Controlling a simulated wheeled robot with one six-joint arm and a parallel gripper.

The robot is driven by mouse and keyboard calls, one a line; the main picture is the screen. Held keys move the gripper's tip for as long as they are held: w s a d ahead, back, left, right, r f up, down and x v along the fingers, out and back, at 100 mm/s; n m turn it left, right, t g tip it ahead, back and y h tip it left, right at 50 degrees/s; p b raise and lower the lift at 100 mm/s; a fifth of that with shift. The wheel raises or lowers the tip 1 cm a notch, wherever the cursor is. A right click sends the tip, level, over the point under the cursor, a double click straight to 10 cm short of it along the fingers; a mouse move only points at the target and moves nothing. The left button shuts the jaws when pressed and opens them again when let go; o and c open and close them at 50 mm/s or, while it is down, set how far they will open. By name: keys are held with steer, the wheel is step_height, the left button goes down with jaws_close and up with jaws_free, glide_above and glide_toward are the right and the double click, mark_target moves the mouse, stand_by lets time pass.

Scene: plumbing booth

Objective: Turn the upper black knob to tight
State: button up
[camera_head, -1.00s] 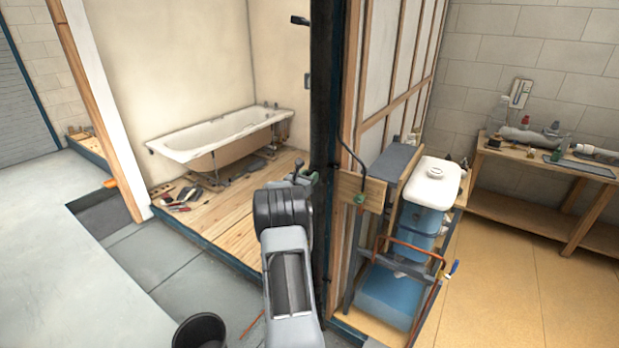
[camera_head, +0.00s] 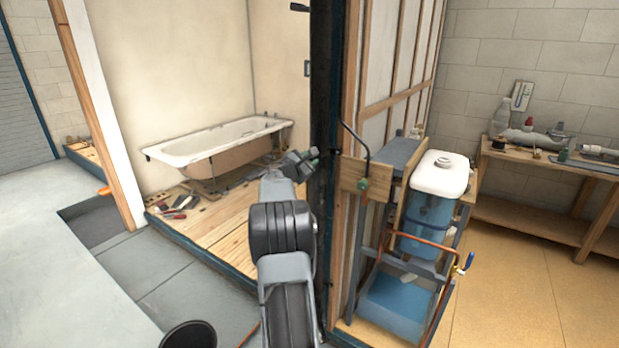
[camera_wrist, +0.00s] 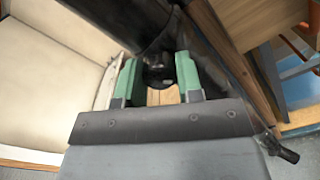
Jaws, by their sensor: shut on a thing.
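My gripper (camera_head: 305,160) is at the left side of a dark upright post (camera_head: 322,110) in the head view. In the wrist view its two green fingertips (camera_wrist: 158,78) stand on either side of a black knob (camera_wrist: 158,72), shut on it. The knob's marking and how far it is turned cannot be made out. In the head view the knob is hidden by the gripper. A second dark, knob-like end (camera_wrist: 287,155) shows at the lower right of the wrist view. Small dark fittings (camera_head: 299,7) show higher, beside the post.
A white bathtub (camera_head: 215,142) stands on a wooden floor behind the gripper. Right of the post are a wooden bracket (camera_head: 352,182) with a black hose and a white-topped blue tank (camera_head: 440,175). A workbench (camera_head: 545,165) stands at the right wall. A black bucket (camera_head: 188,335) is at the front.

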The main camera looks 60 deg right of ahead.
steer(key=m+b, duration=0.2)
steer(key=b, duration=0.1)
steer(key=f+m+b, duration=0.1)
steer(key=m+b, duration=0.1)
steer(key=b, duration=0.1)
steer(key=shift+w+m+b, duration=0.1)
steer(key=shift+m+b, duration=0.2)
steer(key=m+b, duration=0.4)
steer(key=shift+r+m+b, duration=0.3)
steer(key=shift+m+b, duration=0.05)
steer(key=shift+m, duration=0.05)
steer(key=o, duration=0.9)
steer(key=shift+r, duration=0.2)
steer(key=shift+a, duration=0.1)
steer(key=a+b, duration=0.3)
steer(key=a, duration=1)
steer(key=shift+a, duration=0.35)
